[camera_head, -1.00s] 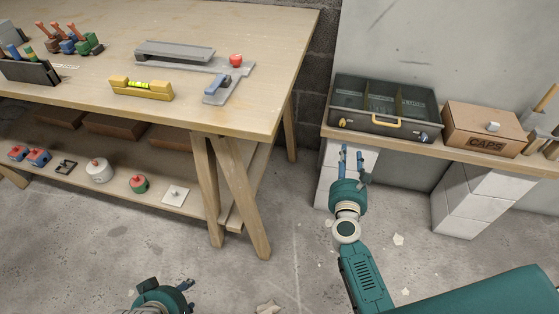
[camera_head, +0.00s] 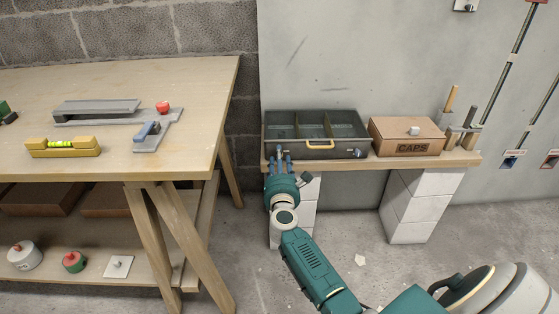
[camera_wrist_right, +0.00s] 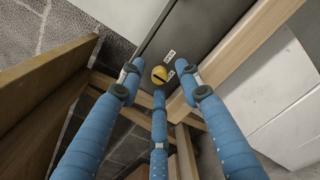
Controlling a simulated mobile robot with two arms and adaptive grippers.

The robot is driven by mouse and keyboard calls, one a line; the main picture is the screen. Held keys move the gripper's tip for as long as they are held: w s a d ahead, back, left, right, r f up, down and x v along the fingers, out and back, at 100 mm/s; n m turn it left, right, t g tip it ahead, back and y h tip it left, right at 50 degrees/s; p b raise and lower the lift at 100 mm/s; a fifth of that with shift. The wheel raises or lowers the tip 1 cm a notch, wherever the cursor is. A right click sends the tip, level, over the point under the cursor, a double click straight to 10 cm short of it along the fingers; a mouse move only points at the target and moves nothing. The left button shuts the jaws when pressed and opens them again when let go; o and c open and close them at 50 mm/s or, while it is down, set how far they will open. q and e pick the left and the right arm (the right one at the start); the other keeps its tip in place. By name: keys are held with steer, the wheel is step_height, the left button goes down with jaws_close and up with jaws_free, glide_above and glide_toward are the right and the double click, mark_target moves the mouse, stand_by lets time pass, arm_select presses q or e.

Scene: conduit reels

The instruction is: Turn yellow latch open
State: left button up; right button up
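The yellow latch (camera_wrist_right: 161,75) shows in the right wrist view as a round yellow knob with a dark slot, on the front of the dark grey toolbox (camera_wrist_right: 192,28). Small white labels sit beside it. In the head view the toolbox (camera_head: 350,152) stands on a wooden shelf, and my right gripper hides its left front corner. My right gripper (camera_head: 279,158) has its blue fingers spread open in front of that corner. In the wrist view the fingers of the right gripper (camera_wrist_right: 161,83) surround the knob's outline, with nothing between them; contact cannot be told. My left gripper is out of view.
A cardboard CAPS box (camera_head: 400,137) stands right of the toolbox on the shelf (camera_head: 440,160). White blocks (camera_head: 420,210) support the shelf. A wooden workbench (camera_head: 200,100) with a yellow level (camera_head: 62,148) stands to the left, its leg close to the right arm.

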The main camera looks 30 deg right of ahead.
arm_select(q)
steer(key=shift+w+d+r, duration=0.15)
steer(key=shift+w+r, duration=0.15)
arm_select(e)
steer(key=shift+w+d, duration=0.15)
steer(key=shift+w, duration=0.1)
jaws_close()
